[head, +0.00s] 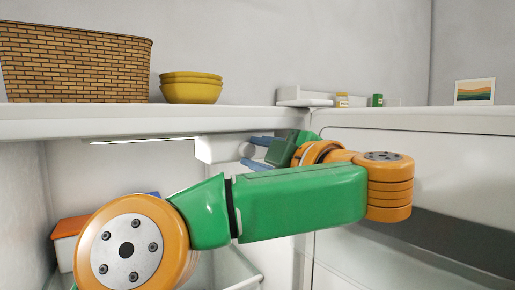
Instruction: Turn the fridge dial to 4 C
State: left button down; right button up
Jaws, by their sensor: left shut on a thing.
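The fridge dial (247,151) is a small pale round knob on the right side of a white control box (212,150), under the top of the open fridge. My left gripper (250,151) reaches in from the right, its two blue fingers above and below the dial, and is shut on it. The dial's marks are too small to read, so its setting cannot be told. My right gripper is out of view.
An orange-and-white box (68,228) is inside at the left, partly behind my arm. A wire shelf edge (245,283) shows below.

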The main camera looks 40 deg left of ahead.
pick_arm(q)
jog(key=shift+r, duration=0.1)
dwell(0.3)
jog(key=c, duration=0.6)
grip_release()
jog(key=shift+a, duration=0.1)
jog(key=shift+o, duration=0.2)
jog(key=shift+s+d, duration=0.1)
jog(key=shift+d, duration=0.15)
jog(key=b+v, duration=0.2)
jog(key=v, duration=0.4)
jog(key=shift+d, duration=0.3)
jog(key=shift+a, duration=0.15)
